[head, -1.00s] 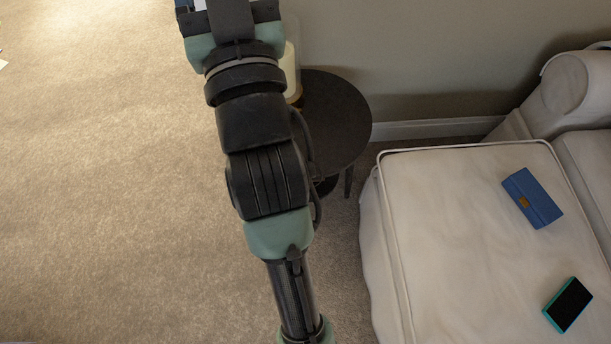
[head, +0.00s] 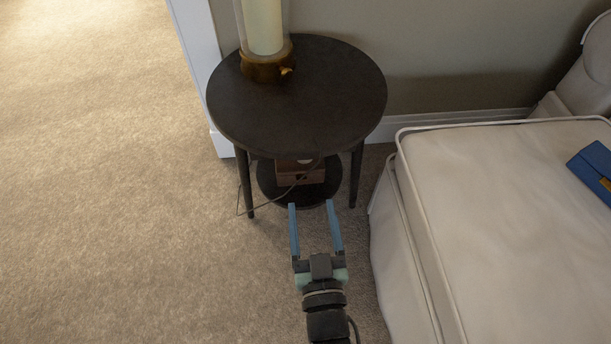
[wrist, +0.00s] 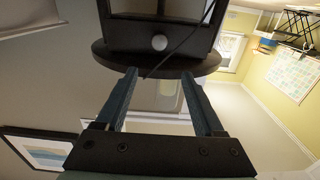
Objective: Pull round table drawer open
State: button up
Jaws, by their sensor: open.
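The round dark table (head: 330,105) stands against the wall in the head view. Its drawer front (wrist: 125,36) shows in the wrist view, which looks upside down, with a pale round knob (wrist: 159,42). The drawer appears shut.
A lamp (head: 264,35) stands on the tabletop. A brown box (head: 300,176) sits on the lower shelf, with a thin cord (head: 240,200) hanging by the left leg. A cream sofa (head: 480,210) is close on the right. Open carpet (head: 110,200) lies on the left.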

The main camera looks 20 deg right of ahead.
aim_at(306, 162)
jog(key=shift+f+b+x, duration=0.2)
jog(key=shift+b+x, duration=1)
jog(key=shift+x, duration=0.9)
jog(key=shift+f+b+x, duration=0.15)
jog(key=shift+b+x, duration=1.1)
jog(key=shift+x, duration=0.85)
jog(key=shift+f+b+x, duration=0.2)
jog(key=shift+b+x, duration=1)
jog(key=shift+x, duration=0.9)
jog(key=shift+d, duration=0.1)
jog(key=shift+c, duration=0.2)
grip_shut()
